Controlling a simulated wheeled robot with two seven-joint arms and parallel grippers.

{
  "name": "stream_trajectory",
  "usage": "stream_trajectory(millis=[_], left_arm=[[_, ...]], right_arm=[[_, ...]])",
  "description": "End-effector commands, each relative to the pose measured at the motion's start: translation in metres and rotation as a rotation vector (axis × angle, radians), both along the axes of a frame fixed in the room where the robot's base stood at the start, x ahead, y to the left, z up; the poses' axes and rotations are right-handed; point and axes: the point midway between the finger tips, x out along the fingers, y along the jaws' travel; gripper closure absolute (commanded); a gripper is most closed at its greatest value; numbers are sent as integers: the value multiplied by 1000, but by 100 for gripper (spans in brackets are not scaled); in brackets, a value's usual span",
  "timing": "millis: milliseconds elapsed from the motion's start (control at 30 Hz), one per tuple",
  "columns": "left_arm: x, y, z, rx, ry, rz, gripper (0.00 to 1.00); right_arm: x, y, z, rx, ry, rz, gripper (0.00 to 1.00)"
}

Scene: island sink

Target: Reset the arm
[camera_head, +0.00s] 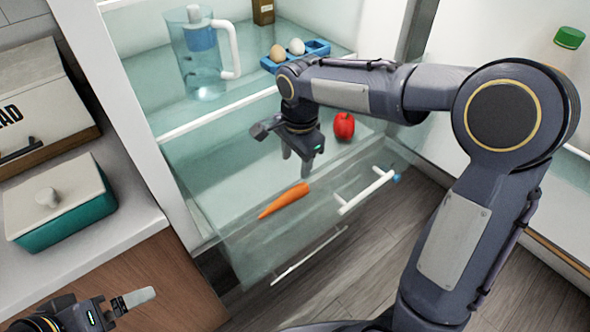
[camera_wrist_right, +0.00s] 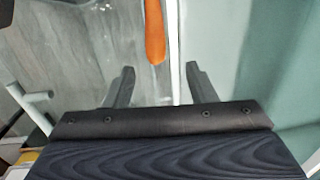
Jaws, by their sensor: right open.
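My right arm reaches from the right across the camera_head view. Its gripper (camera_head: 296,158) hangs above the open clear fridge drawer (camera_head: 215,190), open and empty. In the wrist view the two fingers of the right gripper (camera_wrist_right: 158,85) stand apart with nothing between them. An orange carrot (camera_head: 285,201) is in the drawer area below the gripper; it also shows past the fingers in the wrist view (camera_wrist_right: 154,30). My left gripper (camera_head: 130,300) shows only partly at the bottom left, beside the cabinet; its opening is unclear.
A red pepper (camera_head: 344,126) lies right of the right gripper. A pitcher (camera_head: 203,60) and a blue egg tray (camera_head: 298,56) stand on the shelf above. A teal box (camera_head: 65,210) and bread box (camera_head: 45,105) sit on the left counter. The drawer handle (camera_head: 367,191) juts out.

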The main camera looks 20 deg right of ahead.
Motion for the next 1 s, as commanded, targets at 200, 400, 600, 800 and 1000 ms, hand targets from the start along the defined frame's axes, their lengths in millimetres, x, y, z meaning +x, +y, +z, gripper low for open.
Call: stream_trajectory(millis=[200,400,600,800,1000], left_arm=[[0,0,2,0,0,0,0],[0,0,2,0,0,0,0],[0,0,2,0,0,0,0],[0,0,21,0,0,0,0],[0,0,60,0,0,0,0]], right_arm=[[-1,0,15,0,-1,1,49],[-1,0,15,0,0,1,49],[-1,0,14,0,0,1,49],[-1,0,34,0,-1,1,49],[-1,0,72,0,0,1,49]])
